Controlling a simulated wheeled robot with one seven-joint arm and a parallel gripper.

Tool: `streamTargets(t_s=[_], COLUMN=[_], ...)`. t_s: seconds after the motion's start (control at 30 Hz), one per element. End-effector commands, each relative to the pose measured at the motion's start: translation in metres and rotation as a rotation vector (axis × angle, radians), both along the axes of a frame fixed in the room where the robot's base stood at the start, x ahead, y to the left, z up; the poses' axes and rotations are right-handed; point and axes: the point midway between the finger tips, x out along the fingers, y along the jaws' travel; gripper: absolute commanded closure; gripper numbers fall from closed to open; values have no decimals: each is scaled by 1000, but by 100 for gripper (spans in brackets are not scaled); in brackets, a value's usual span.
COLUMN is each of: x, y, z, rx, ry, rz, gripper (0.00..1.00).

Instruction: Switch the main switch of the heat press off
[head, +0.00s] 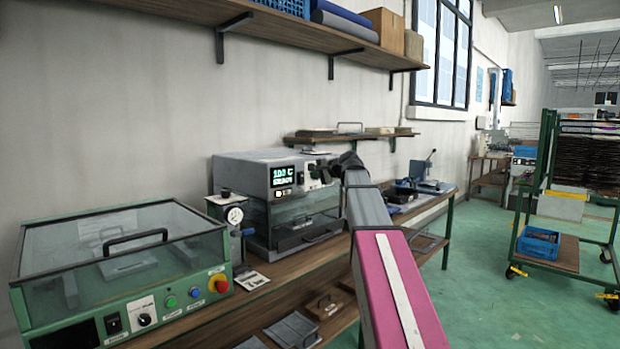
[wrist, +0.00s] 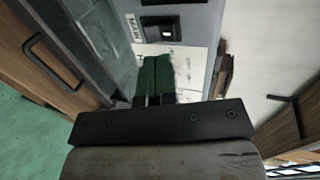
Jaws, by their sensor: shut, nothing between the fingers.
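The heat press (head: 262,172) is a grey box with a lit display and a glass front, on the wooden bench in the head view. In the wrist view its grey panel carries a small black switch (wrist: 163,31) beside a label reading MAIN. Which way the switch is tipped is too small to tell. My gripper (head: 328,168) is at the right end of the press's control panel and covers part of it in the head view. In the wrist view my gripper's dark green fingers (wrist: 157,60) are together, empty, just below the switch; contact cannot be told.
A green machine with a clear lid (head: 120,250), knobs and a red button stands at the front left. A pressure gauge (head: 235,215) stands left of the press. A shelf (head: 350,133) hangs behind it. Open green floor (head: 480,310) lies to the right.

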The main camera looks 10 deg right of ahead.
Motion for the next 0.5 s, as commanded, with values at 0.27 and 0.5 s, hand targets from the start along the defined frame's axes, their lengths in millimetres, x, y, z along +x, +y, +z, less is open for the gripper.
streamTargets(t_s=[0.27, 0.5], x=[-45, -60], y=[-30, -42], z=[15, 22], rx=[0, 0], ry=[3, 4], rz=[-2, -1], gripper=[100, 100])
